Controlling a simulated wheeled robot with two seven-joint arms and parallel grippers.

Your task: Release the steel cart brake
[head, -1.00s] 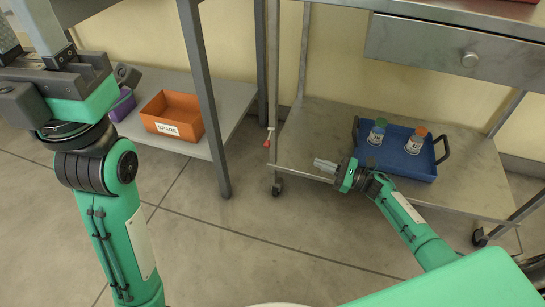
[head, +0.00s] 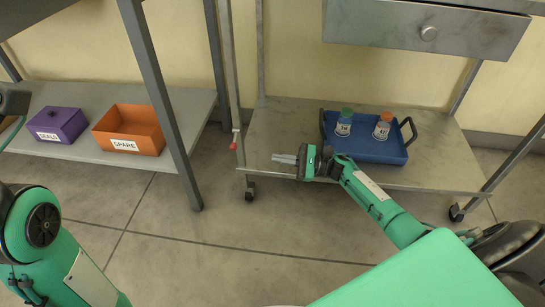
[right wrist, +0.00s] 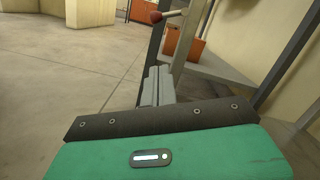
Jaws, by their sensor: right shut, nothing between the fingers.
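The steel cart (head: 470,178) stands at the right, with a drawer above and a lower shelf. Its red-tipped brake lever (head: 233,147) sticks out low on the left front leg, above a caster (head: 249,190). In the right wrist view the red tip (right wrist: 155,17) shows just beyond my fingers. My right gripper (head: 283,158) is shut and empty, fingers pointing left, at about the front edge of the lower shelf. It is a short way right of the lever, apart from it in the head view. Its shut fingers also show in the right wrist view (right wrist: 158,84). My left gripper's fingers are out of view.
A blue tray (head: 365,148) with two capped jars, green (head: 344,123) and orange (head: 382,125), sits on the cart's lower shelf. A neighbouring table's low shelf (head: 85,149) holds a purple box (head: 57,124) and an orange box (head: 128,130). Open floor lies in front.

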